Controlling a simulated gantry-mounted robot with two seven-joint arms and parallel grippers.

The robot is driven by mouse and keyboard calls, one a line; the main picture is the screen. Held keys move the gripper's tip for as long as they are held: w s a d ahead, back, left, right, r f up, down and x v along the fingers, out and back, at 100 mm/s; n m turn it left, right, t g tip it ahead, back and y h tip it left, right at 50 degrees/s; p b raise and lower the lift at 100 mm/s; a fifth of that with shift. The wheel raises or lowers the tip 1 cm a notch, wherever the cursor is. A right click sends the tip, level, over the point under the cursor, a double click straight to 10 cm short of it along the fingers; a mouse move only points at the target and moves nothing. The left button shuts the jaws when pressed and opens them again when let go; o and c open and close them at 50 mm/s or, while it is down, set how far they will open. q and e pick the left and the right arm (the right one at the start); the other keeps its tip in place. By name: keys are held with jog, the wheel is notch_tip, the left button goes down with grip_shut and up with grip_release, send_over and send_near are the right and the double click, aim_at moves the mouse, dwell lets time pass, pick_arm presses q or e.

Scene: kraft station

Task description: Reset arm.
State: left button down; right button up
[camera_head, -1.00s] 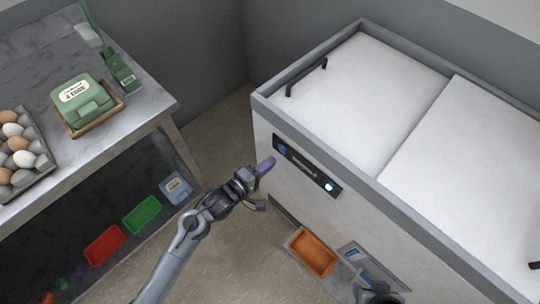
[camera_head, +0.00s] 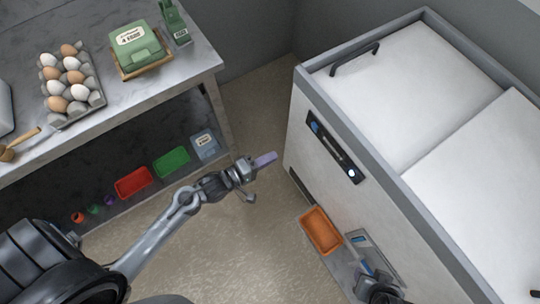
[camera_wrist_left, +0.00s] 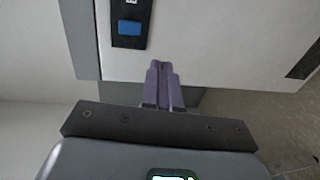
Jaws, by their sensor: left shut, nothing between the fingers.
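My left arm reaches in from the lower left in the head view. Its gripper (camera_head: 265,159) is in the air between the shelf table and the white chest freezer (camera_head: 330,150). In the left wrist view the purple fingers (camera_wrist_left: 163,88) lie together, shut with nothing between them. They point toward the freezer's front, below its control panel (camera_wrist_left: 130,25). Part of my right arm (camera_head: 378,290) shows at the bottom right of the head view; its fingertips cannot be made out.
The metal table (camera_head: 185,85) at left holds an egg tray (camera_head: 88,108), a green egg carton (camera_head: 137,47) and a wooden-handled tool (camera_head: 22,140). Red (camera_head: 133,182) and green (camera_head: 171,162) bins sit on its lower shelf. An orange tray (camera_head: 321,230) is low beside the freezer. Floor between is clear.

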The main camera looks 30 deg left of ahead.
pick_arm(q)
jog(key=shift+s, duration=0.1)
jog(key=s+r+m+g+y+p, duration=0.3)
jog(key=s+r+p, duration=0.15)
jog(key=r, duration=0.35)
jog(key=s+a+m+g+y+p, duration=0.2)
jog(key=s+a+m+g+y, duration=0.2)
jog(key=s+m+g, duration=0.6)
notch_tip(320, 180, up, 38)
jog(key=s+m+t+p, duration=0.1)
jog(key=p, duration=3.6)
jog(key=shift+s+m+t, duration=0.15)
jog(key=shift+m+t, duration=0.25)
